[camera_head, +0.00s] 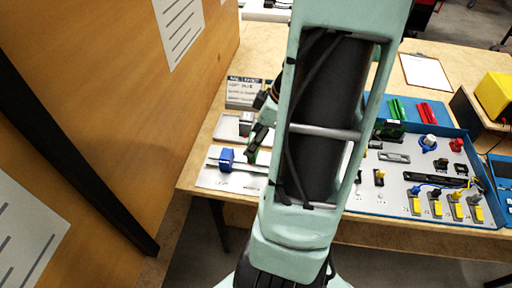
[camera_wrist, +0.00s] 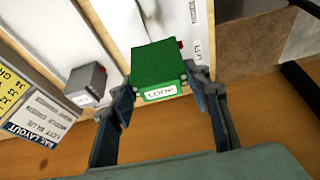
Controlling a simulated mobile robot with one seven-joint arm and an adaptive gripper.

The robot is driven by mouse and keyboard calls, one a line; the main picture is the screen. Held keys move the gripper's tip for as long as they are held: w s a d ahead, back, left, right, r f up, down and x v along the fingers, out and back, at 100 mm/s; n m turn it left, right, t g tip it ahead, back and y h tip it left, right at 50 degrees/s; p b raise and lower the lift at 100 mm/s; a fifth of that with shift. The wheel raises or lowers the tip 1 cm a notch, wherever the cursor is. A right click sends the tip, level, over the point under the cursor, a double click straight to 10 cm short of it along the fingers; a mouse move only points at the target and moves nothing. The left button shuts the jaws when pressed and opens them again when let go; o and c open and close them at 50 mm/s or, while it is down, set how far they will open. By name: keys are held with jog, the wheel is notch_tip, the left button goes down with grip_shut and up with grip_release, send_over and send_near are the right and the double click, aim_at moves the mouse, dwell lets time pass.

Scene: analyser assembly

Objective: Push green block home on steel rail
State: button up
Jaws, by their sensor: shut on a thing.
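The green block (camera_wrist: 157,68), labelled LOOP, is between the two fingers of my gripper (camera_wrist: 160,76) in the wrist view, and the gripper is shut on it. The steel rail (camera_wrist: 150,16) runs on a white plate beyond the block. Whether the block is seated on the rail cannot be told.
A grey block (camera_wrist: 86,84) stands on a neighbouring white plate, left of the green block. A rail layout card (camera_head: 243,92) stands behind. A tall wooden panel (camera_head: 130,110) bounds the left. A blue-edged board (camera_head: 400,205) with connectors and several yellow parts lies to the right.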

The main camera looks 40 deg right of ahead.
jog(key=shift+s+d+f+n, duration=0.15)
jog(key=shift+s+d+n, duration=0.05)
jog(key=shift+s+n, duration=0.1)
jog(key=shift+f+b, duration=1.1)
jog(key=shift+f, duration=1)
jog(key=shift+f+b, duration=1.1)
jog(key=shift+b, duration=0.35)
jog(key=o, duration=1.6)
jog(key=shift+r+p, duration=1.85)
jog(key=shift+r, duration=1.65)
jog(key=shift+w, duration=0.1)
